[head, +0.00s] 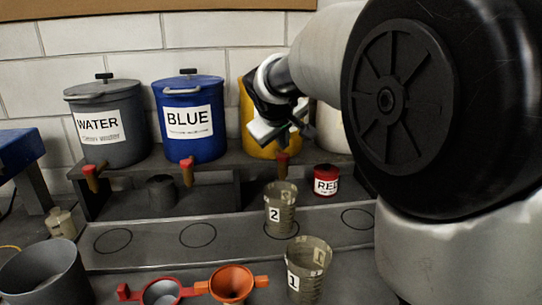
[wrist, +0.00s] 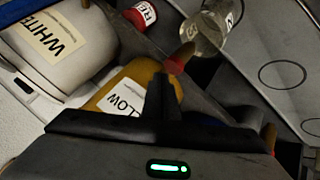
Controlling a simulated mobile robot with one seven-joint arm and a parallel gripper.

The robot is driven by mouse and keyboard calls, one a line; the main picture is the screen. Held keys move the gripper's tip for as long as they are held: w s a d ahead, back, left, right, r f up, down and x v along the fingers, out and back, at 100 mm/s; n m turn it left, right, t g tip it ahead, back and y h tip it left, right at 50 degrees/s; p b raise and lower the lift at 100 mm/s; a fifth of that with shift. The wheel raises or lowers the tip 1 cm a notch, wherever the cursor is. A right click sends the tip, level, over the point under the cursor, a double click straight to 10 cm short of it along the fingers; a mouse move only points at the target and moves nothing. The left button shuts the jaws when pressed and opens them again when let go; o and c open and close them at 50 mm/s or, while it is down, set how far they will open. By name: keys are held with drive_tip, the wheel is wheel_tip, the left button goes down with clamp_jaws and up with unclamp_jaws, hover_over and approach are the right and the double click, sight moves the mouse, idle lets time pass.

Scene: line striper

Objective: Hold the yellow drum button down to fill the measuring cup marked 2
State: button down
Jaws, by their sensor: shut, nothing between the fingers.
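The yellow drum (head: 258,137) stands on the shelf, largely covered by my arm. Its red-and-brown tap (head: 283,160) sticks out at the front; it also shows in the wrist view (wrist: 178,61). I cannot make out a separate button. The clear measuring cup marked 2 (head: 280,212) stands upright on a ring on the lower ledge, below and in front of that tap. It shows at the top of the wrist view (wrist: 207,32). I cannot tell its fill level. My gripper (head: 283,130) is shut and empty, close in front of the yellow drum, above the tap (wrist: 163,82).
The grey WATER drum (head: 108,135) and BLUE drum (head: 190,135) stand to the left, the white drum (wrist: 58,45) beside the yellow one. A small red jar (head: 326,180) sits right of cup 2. Cup 1 (head: 307,275) and an orange funnel (head: 232,283) are nearer.

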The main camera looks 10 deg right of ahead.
drive_tip(key=shift+f, duration=0.15)
drive_tip(key=shift+f+b, duration=0.25)
drive_tip(key=shift+b, duration=0.2)
drive_tip(key=shift+f+b, duration=0.45)
drive_tip(key=shift+f, duration=0.1)
idle(6.8)
